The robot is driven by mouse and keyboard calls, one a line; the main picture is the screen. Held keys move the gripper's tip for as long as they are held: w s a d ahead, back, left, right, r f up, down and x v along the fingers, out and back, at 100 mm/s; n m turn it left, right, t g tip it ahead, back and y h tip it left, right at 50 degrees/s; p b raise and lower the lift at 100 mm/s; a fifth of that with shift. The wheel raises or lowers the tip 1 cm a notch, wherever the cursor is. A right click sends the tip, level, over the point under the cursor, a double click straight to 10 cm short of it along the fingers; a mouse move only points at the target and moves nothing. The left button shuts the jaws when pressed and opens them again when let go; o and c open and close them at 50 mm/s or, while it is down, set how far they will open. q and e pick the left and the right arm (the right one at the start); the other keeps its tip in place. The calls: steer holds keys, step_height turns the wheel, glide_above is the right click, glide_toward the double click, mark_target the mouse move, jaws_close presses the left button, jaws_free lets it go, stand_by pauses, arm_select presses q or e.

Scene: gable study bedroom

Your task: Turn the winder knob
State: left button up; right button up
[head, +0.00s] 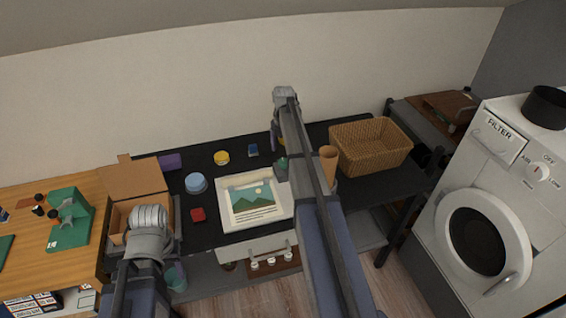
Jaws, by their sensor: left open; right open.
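I cannot make out for certain which thing is the winder. A green device (68,222) with a raised bracket and small dark round parts stands on the wooden desk at the far left. A white machine at the right carries a white round knob (540,172) on its front. My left gripper (148,220) is over the open cardboard box, right of the green device; its fingertips are hidden. My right gripper (278,135) is over the back of the black table, far from both, and largely hidden by its own arm. Both grippers are open, and I see nothing held.
The black table (320,133) bears a cardboard box (137,177), a framed landscape picture (253,203), a red block (198,214), a blue round tin (196,183), a yellow tin (221,157) and a wicker basket (370,146). The white machine (490,200) stands at the right.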

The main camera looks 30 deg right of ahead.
mark_target(283, 161)
step_height(283, 161, down, 6)
steer(key=b, duration=0.4)
steer(key=shift+r+b, duration=0.2)
steer(key=shift+b, duration=0.15)
steer(key=shift+r, duration=0.1)
steer(key=c, duration=1.4)
